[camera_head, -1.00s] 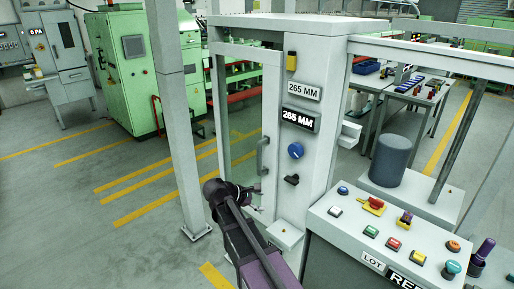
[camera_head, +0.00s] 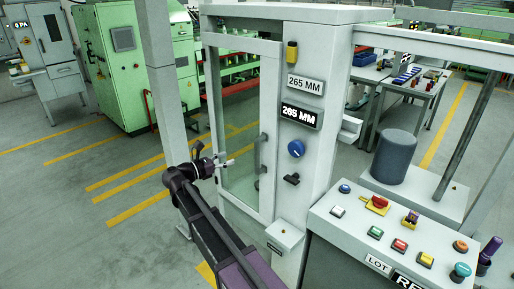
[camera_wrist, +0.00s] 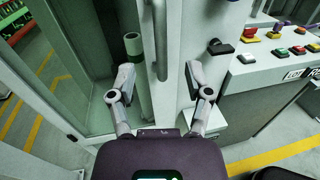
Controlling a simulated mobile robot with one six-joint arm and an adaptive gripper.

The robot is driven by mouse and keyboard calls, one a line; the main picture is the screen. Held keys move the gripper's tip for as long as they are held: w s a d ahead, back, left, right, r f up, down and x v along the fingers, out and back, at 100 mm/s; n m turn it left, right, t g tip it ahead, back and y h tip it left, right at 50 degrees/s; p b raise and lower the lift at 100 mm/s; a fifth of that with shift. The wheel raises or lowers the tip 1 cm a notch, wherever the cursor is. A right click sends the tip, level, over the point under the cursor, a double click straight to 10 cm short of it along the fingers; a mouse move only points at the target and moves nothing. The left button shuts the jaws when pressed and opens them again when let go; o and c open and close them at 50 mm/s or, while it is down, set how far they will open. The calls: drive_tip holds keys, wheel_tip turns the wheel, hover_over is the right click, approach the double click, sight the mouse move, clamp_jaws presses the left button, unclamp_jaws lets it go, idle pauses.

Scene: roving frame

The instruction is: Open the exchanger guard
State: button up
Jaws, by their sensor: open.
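The exchanger guard (camera_head: 228,45) is a tall glazed door in a pale frame on the front of the grey-white cabinet, and it looks shut. Its upright grey bar handle (camera_head: 259,153) is on the right stile. My gripper (camera_head: 223,162) is open and empty, in front of the glass and left of the handle in the head view. In the wrist view the handle (camera_wrist: 160,42) runs down in line with the space between the two open fingers (camera_wrist: 159,80). The fingers appear apart from it; the exact distance cannot be told.
A blue knob (camera_head: 296,149) and a black lever (camera_head: 291,179) are on the cabinet face right of the guard. A button console (camera_head: 345,212) stands at the right. A grey post (camera_head: 163,80) rises at the left, near my arm. Open floor lies further left.

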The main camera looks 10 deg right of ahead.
sight(255, 148)
drive_tip(key=shift+w, duration=0.1)
drive_tip(key=x, duration=1.3)
drive_tip(key=shift+w+d, duration=0.1)
drive_tip(key=shift+d, duration=0.1)
clamp_jaws()
drive_tip(key=shift+d, duration=0.25)
drive_tip(key=shift+a, duration=0.2)
